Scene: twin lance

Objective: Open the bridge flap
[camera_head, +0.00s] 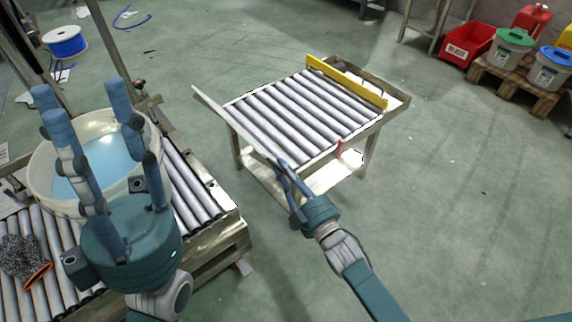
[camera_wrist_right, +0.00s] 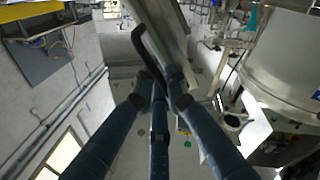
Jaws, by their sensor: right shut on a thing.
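The bridge flap (camera_head: 235,122) shows in the head view as a long, thin pale panel along the near left side of the roller table (camera_head: 380,112). It is seen nearly edge-on, so its exact angle is hard to tell. My right gripper (camera_head: 281,165) is at the flap's near end. In the right wrist view, its fingers (camera_wrist_right: 160,78) are closed around a black curved handle (camera_wrist_right: 142,45) beside a grey metal panel (camera_wrist_right: 178,35). My left gripper (camera_head: 80,92) is open, fingers upward, in front of the white bucket, holding nothing visible.
The white bucket (camera_head: 38,178) of bluish liquid stands on a left roller conveyor (camera_head: 190,195), with a dark glove (camera_head: 22,258) nearby. A yellow bar (camera_head: 345,82) edges the roller table's far side. Floor is clear between conveyor and table. Bins (camera_head: 468,43) stand at upper right.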

